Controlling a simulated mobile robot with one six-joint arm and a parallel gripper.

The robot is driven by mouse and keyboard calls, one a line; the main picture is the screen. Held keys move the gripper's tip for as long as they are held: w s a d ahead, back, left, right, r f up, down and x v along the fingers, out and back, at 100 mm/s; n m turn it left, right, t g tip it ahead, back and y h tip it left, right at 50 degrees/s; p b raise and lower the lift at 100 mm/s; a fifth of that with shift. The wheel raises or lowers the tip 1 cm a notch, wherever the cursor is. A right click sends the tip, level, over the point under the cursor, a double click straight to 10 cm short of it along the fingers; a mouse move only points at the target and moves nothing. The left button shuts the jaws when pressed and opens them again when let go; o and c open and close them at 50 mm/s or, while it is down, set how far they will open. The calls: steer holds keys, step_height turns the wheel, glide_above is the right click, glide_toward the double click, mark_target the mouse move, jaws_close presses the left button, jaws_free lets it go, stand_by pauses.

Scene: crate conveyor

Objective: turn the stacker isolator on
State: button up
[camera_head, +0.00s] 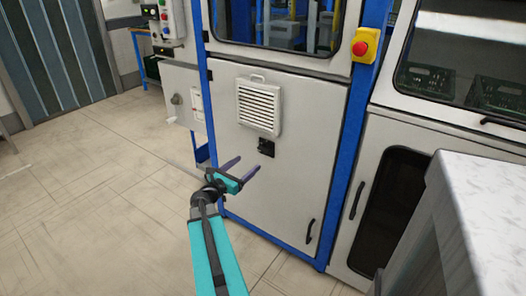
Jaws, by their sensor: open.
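A small black square switch (266,146) is set in the light grey cabinet door (230,105), below a white louvred vent. It is small and dark in the picture, so its handle position cannot be told. A grey box on the left (183,84) carries a round grey knob (176,99); no label is readable on either, so I cannot tell which is the stacker isolator. My gripper (249,162) is open and empty, in front of the cabinet door.
A red emergency button (361,48) on a yellow housing sits on the blue frame post. The vent (259,106) and a black door handle (310,231) are on the cabinet door. A pale worktop (492,200) blocks the lower right. The floor at left (90,200) is clear.

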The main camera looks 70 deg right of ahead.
mark_target(263, 151)
steer(key=x, duration=1.2)
